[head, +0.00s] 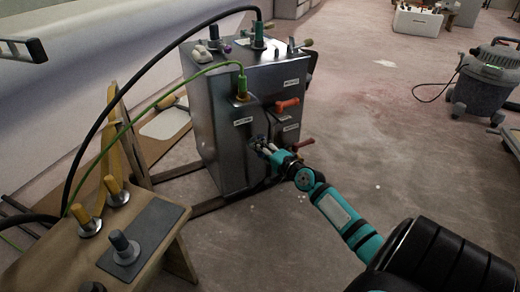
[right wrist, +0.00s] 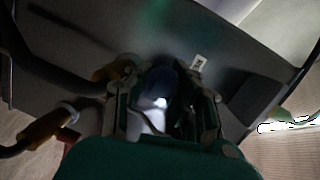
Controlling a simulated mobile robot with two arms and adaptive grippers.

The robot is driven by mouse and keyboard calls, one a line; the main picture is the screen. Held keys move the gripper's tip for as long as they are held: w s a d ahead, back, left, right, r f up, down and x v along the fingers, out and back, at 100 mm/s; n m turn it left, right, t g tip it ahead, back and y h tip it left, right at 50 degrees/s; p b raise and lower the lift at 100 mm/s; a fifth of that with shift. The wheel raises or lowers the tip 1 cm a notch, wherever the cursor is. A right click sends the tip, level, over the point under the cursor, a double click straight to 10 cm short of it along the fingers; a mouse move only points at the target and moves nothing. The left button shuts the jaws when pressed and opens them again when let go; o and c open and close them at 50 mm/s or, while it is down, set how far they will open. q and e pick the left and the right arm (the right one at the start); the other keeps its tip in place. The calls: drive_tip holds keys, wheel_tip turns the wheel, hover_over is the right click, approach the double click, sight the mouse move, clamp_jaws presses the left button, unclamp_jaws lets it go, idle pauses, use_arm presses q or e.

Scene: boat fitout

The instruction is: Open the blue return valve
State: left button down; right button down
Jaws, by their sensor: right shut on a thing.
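The grey metal cabinet (head: 218,140) stands on the floor in the middle of the head view. My right gripper (head: 262,146) is at its front face, low and near the corner edge. In the right wrist view, my right gripper (right wrist: 162,110) is shut on a dark blue handle (right wrist: 160,82), which I take for the blue return valve. The fingers lie on both sides of it. In the head view the gripper hides this handle, so its angle cannot be read there. My left gripper is not in view.
An orange handle (head: 287,105) and a red handle (head: 303,144) stick out from the cabinet near my gripper. A green hose (head: 150,104) and a black hose (head: 135,82) run left to a wooden bench (head: 158,258). A vacuum (head: 484,84) stands right; floor between is mostly clear.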

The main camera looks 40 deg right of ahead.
drive_tip(key=shift+d+f, duration=0.1)
drive_tip(key=shift+f, duration=0.05)
drive_tip(key=c, duration=1.2)
unclamp_jaws()
drive_tip(key=shift+o, duration=0.2)
drive_tip(key=s+r, duration=0.1)
drive_tip(key=s, duration=0.7)
drive_tip(key=shift+a, duration=0.25)
drive_tip(key=shift+r, duration=0.1)
